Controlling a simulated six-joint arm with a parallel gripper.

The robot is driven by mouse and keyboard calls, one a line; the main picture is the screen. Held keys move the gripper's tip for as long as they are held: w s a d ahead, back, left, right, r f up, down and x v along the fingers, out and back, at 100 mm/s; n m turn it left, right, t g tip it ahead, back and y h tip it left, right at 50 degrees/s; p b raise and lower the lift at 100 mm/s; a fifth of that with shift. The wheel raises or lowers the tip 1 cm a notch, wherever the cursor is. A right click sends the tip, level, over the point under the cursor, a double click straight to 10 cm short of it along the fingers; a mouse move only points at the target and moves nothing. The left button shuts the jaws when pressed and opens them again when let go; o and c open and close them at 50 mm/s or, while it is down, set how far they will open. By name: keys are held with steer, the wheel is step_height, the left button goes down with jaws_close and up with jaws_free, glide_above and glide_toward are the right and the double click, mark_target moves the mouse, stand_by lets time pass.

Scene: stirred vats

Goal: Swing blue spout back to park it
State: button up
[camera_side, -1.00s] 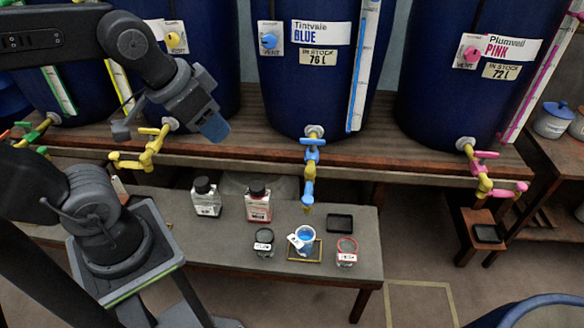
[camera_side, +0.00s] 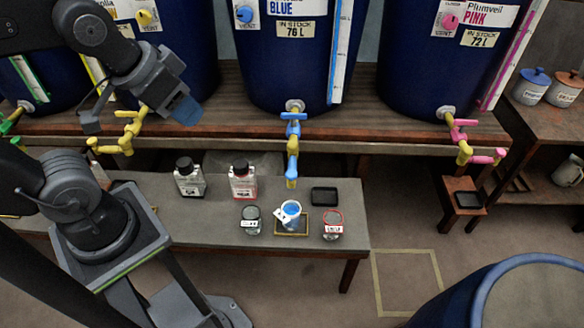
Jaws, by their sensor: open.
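The blue spout (camera_side: 292,160) hangs from the tap of the vat labelled BLUE (camera_side: 290,70), with a blue handle on top (camera_side: 293,117). Its outlet points down over a small open jar of blue liquid (camera_side: 291,214), which stands inside a yellow square frame (camera_side: 307,228) on the bench. My gripper (camera_side: 140,108) is open, up and to the left of the blue spout, near the yellow tap (camera_side: 130,132) and well apart from the blue one.
The bench (camera_side: 210,238) also holds a black-labelled bottle (camera_side: 189,180), a red-labelled bottle (camera_side: 243,182), two lidded jars (camera_side: 251,219), (camera_side: 333,224) and a dark tray (camera_side: 324,196). A pink tap (camera_side: 464,140) hangs to the right. A blue drum (camera_side: 500,295) stands at lower right.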

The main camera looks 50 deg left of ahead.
stand_by(0.4)
steer(key=shift+o, duration=1.1)
steer(key=shift+w, duration=0.4)
steer(key=w+a+f+n+g+h, duration=0.15)
steer(key=w+f, duration=0.25)
steer(key=w, duration=0.5)
steer(key=w+a+f+n+g+y, duration=0.1)
steer(key=w+a+f+n, duration=0.2)
steer(key=w, duration=0.6)
steer(key=w+f+n, duration=0.1)
steer(key=w+f, duration=0.2)
steer(key=f, duration=0.8)
steer(key=w+a+f+n+g, duration=0.1)
steer(key=w+f+n, duration=0.1)
steer(key=f, duration=0.9)
steer(key=w+f+n+h, duration=0.1)
steer(key=w+f, duration=0.3)
steer(key=f, duration=0.6)
steer(key=shift+w+a+f+n+g, duration=0.25)
steer(key=shift+w+f, duration=0.05)
steer(key=shift+f, duration=0.1)
